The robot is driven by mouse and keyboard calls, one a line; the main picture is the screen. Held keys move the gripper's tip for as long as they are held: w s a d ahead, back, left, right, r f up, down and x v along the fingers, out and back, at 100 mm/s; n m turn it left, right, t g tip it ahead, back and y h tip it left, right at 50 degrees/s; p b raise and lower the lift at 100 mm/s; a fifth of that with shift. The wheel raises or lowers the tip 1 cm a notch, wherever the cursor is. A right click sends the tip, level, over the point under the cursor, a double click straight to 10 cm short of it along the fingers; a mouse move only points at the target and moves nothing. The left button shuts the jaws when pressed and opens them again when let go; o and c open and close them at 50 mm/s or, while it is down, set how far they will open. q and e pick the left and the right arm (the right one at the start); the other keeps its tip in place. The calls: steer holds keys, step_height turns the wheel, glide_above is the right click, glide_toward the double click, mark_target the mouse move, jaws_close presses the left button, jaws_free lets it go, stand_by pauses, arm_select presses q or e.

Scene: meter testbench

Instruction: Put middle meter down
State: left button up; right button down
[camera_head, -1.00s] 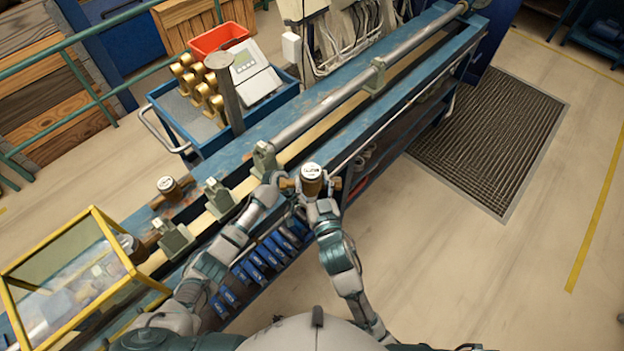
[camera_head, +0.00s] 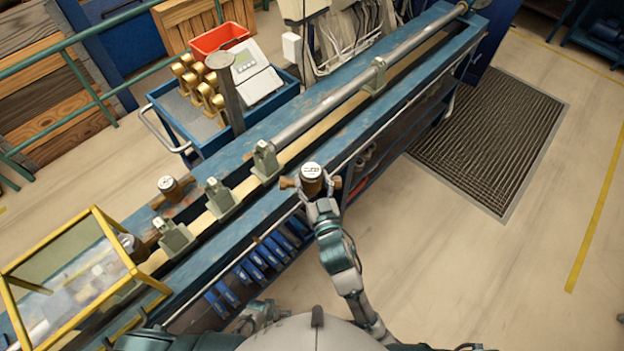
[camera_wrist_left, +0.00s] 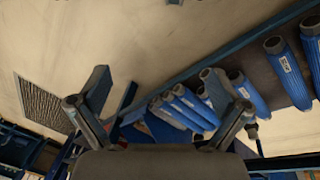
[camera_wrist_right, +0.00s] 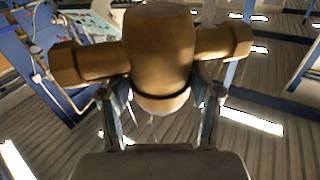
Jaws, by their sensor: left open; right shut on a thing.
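A brass meter (camera_head: 311,182) with a white round face is held at the bench's near edge in the head view. My right gripper (camera_head: 316,203) is shut on it. The right wrist view shows the meter's brown body (camera_wrist_right: 158,55) with a pipe stub on each side, between the two fingers (camera_wrist_right: 160,118). Another meter (camera_head: 168,186) sits on the bench to the left. My left gripper (camera_wrist_left: 160,120) is open and empty in the left wrist view; in the head view its arm is low near my body, and its fingers are hard to make out.
The blue bench (camera_head: 240,147) carries a rail with several grey-green clamps (camera_head: 221,198). A yellow-framed clear box (camera_head: 70,275) stands at the left. A blue cart (camera_head: 195,148) holds several brass meters and a scale. Blue cylinders (camera_wrist_left: 180,105) lie below the bench.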

steer(key=shift+d+r, duration=0.15)
steer(key=shift+d, duration=0.05)
arm_select(q)
steer(key=s+a+f+m+y, duration=0.1)
steer(key=s+a, duration=0.3)
steer(key=s, duration=0.6)
steer(key=s+a+f+m+y, duration=0.1)
steer(key=s+a+f, duration=0.2)
steer(key=s, duration=0.7)
steer(key=shift+a+f+g, duration=0.3)
steer(key=shift+a, duration=0.4)
arm_select(e)
steer(key=shift+a, duration=0.1)
arm_select(q)
steer(key=shift+d, duration=0.15)
arm_select(e)
steer(key=d+f+m+h, duration=0.2)
steer(key=d+f+h, duration=0.1)
steer(key=d, duration=0.8)
steer(key=d+f+m+t+h, duration=0.1)
steer(key=d+f, duration=0.3)
steer(key=d, duration=0.7)
steer(key=shift+d+m+h, duration=0.4)
steer(key=shift+h, duration=0.5)
steer(key=shift+a, duration=0.15)
